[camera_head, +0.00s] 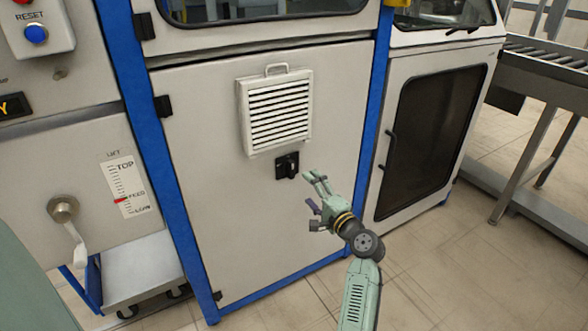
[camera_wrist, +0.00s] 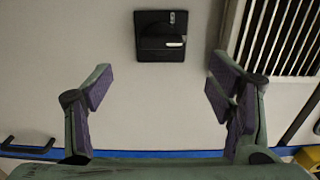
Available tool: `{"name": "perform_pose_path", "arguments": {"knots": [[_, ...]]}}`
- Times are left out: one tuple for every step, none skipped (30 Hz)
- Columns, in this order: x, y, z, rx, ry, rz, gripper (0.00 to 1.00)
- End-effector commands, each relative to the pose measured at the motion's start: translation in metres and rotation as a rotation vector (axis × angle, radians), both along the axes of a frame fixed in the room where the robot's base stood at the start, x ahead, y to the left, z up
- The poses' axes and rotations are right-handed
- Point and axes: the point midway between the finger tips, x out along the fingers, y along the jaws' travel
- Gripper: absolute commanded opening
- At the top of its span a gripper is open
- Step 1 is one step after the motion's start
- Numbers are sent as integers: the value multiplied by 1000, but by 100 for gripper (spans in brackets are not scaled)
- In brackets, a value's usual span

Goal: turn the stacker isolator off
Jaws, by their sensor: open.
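The stacker isolator (camera_head: 287,166) is a small black switch on the light grey cabinet panel, below the white vent. In the wrist view it is a black square plate (camera_wrist: 161,36) with a rotary knob and a pale mark on the knob's right side. My gripper (camera_head: 309,191) is close in front of the panel, below and right of the switch in the head view. Its two fingers (camera_wrist: 158,90) stand wide apart with nothing between them. The switch lies beyond the fingertips, between them from side to side, and the fingers appear clear of it.
The louvred vent (camera_head: 275,111) with a top handle sits above the switch. Blue posts (camera_head: 150,150) frame the panel. At left are a lift crank (camera_head: 64,211) and a reset button (camera_head: 36,33). A dark-windowed door (camera_head: 432,140) and a roller conveyor (camera_head: 555,68) stand right.

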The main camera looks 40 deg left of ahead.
Motion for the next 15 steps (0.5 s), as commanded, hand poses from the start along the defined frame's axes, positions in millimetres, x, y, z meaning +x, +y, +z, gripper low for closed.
{"name": "perform_pose_path", "arguments": {"knots": [[2, 7, 2, -1, -2, 4, 75], [3, 12, 2, -1, -2, 4, 75], [5, 18, 3, -1, -2, 4, 75], [8, 24, 3, -1, -3, 5, 75], [10, 29, 3, -1, -2, 5, 75], [13, 36, 3, -1, -2, 4, 75], [16, 42, 4, -1, -3, 4, 75], [18, 48, 3, -2, -2, 4, 75], [21, 54, 3, -2, -4, 3, 75], [23, 59, 3, -2, -4, 3, 75], [25, 64, 3, -2, -2, 3, 75], [28, 70, 3, -2, -4, 2, 75], [29, 74, 3, -2, -5, 2, 75], [31, 78, 2, -2, -4, 2, 75], [33, 82, 3, -1, -4, 2, 75]]}}
